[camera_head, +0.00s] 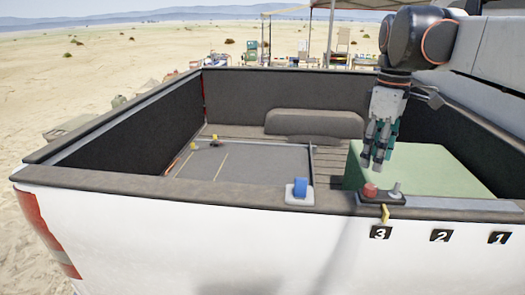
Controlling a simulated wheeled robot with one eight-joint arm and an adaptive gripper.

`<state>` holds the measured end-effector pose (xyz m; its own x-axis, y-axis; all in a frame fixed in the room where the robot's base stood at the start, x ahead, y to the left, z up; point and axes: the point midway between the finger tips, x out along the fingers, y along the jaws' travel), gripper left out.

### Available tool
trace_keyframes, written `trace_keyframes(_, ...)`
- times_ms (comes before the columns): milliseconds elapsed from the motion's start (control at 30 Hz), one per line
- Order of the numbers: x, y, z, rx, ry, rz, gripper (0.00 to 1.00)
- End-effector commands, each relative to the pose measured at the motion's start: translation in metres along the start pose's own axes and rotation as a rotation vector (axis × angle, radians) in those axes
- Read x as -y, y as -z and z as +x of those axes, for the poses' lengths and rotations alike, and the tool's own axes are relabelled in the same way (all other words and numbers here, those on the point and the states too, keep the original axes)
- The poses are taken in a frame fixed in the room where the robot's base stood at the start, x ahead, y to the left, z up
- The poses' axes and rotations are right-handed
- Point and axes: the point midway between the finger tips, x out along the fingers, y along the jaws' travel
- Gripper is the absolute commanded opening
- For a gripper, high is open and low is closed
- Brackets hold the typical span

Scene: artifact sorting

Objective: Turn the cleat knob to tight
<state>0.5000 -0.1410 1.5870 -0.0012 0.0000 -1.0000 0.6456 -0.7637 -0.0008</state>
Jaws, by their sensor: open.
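A dark plate (383,199) sits on the near rim of a white truck bed. It carries a red round knob (370,190) and a small grey lever or knob (396,190). A yellow hook (385,213) hangs below the plate. I cannot tell for sure which of these is the cleat knob, and no tight marking is readable. My gripper (372,163) points down just above the red knob. It is open, with nothing seen between its fingers. A small gap seems to show between the fingertips and the knob.
A green box (430,172) fills the right of the bed. A flat dark panel (245,165) lies at the left. Number labels mark the tailgate.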

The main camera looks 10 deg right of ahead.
Motion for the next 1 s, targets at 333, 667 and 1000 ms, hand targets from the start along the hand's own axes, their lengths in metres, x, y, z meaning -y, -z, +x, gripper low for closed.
trace_keyframes(333, 0.003, -0.003, 0.059, 0.000, -0.001, 0.003, 0.46)
trace_keyframes(667, 0.001, -0.002, 0.076, -0.001, -0.001, 0.002, 0.46)
trace_keyframes(1000, 0.001, -0.002, 0.076, -0.001, -0.001, 0.001, 0.12)
